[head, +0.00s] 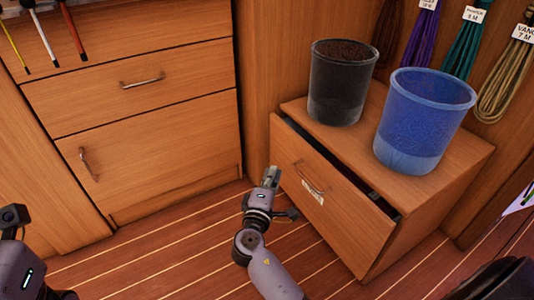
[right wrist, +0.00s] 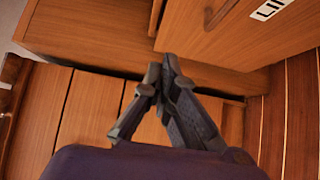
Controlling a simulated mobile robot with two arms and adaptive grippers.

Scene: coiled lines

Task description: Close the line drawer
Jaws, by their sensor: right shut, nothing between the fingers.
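The line drawer (head: 335,215) is in the low wooden cabinet at the right of the head view. It stands partly out, with a dark gap along its top edge. Its front carries a metal handle (head: 312,178) and a white label (head: 313,194). My right gripper (head: 271,176) is shut and empty, just left of the drawer front's left edge, low over the floor. In the right wrist view the shut fingertips (right wrist: 161,72) show below and left of the drawer front (right wrist: 228,45). My left gripper's fingers are out of sight.
A dark bucket (head: 344,85) and a blue bucket (head: 423,120) stand on the cabinet top (head: 465,158). Coiled lines (head: 465,45) hang on the wall behind. Another closed drawer (head: 140,87) and a door (head: 150,150) are at left. The striped floor (head: 150,255) is clear.

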